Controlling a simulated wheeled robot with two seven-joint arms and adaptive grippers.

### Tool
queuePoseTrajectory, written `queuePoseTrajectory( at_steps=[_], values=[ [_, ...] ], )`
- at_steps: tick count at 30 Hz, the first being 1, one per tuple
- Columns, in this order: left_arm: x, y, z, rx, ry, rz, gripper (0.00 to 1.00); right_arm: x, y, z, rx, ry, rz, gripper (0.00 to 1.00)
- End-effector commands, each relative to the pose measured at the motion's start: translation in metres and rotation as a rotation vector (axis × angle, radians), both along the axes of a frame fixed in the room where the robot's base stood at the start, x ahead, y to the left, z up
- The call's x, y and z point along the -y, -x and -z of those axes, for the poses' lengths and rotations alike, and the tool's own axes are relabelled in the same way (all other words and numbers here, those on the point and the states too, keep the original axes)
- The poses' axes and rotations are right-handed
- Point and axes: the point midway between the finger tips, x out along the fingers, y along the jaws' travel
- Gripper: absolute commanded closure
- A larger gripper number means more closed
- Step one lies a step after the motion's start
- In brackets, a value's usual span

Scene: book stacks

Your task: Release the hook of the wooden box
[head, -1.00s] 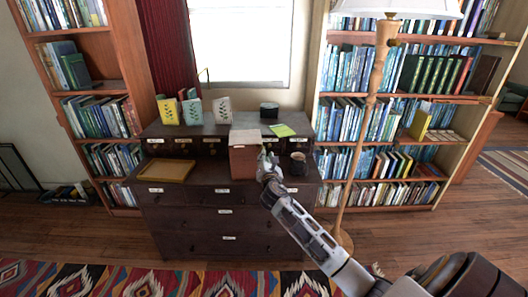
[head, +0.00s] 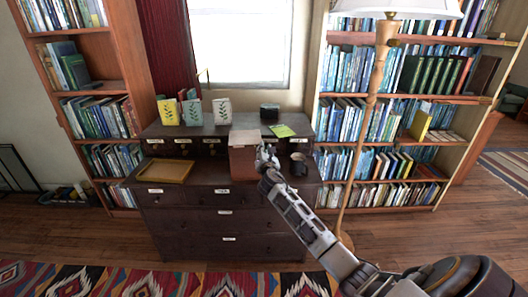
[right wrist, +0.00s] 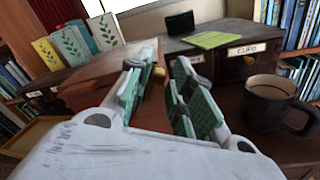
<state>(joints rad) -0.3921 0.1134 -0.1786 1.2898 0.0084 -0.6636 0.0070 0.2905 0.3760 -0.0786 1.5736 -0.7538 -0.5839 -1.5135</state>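The wooden box (head: 243,161) is reddish brown with a paler lid and stands on the dark dresser, its lid down. It also shows in the right wrist view (right wrist: 95,75), behind the fingers. My right gripper (head: 268,155) is at the box's right side. In the right wrist view its green-padded fingers (right wrist: 160,95) are apart with nothing held between them. A small brass-coloured spot (right wrist: 159,72) shows between the fingertips; I cannot tell whether it is the hook or a drawer knob behind. The left finger hides part of the box's side. My left gripper is not in view.
A dark mug (head: 298,163) stands on the dresser (head: 205,222) to the right of the gripper. A yellow tray (head: 167,171) lies left of the box. Several small books (head: 194,112), a green notepad (head: 282,130) and a dark block (head: 269,111) rest on the raised back.

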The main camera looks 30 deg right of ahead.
Motion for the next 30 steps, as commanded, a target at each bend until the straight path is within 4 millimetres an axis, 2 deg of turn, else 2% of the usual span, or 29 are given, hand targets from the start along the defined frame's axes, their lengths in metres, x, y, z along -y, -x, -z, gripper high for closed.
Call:
queuePoseTrajectory(
  at_steps=[7, 12, 22, 30],
  values=[
    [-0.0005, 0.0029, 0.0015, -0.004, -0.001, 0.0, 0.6, -0.0001, -0.0001, 0.0, 0.0, 0.0, 0.0, 0.79],
    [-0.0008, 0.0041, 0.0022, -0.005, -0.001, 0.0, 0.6, -0.0002, 0.0, 0.0, 0.0, 0.0, 0.0, 1.0],
    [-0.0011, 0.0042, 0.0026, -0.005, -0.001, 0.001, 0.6, 0.0004, 0.0004, 0.0008, 0.007, -0.015, 0.0, 1.0],
    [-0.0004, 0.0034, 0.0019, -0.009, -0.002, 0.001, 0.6, 0.0033, 0.0021, 0.0044, 0.047, -0.101, 0.0, 1.0]
  ],
)
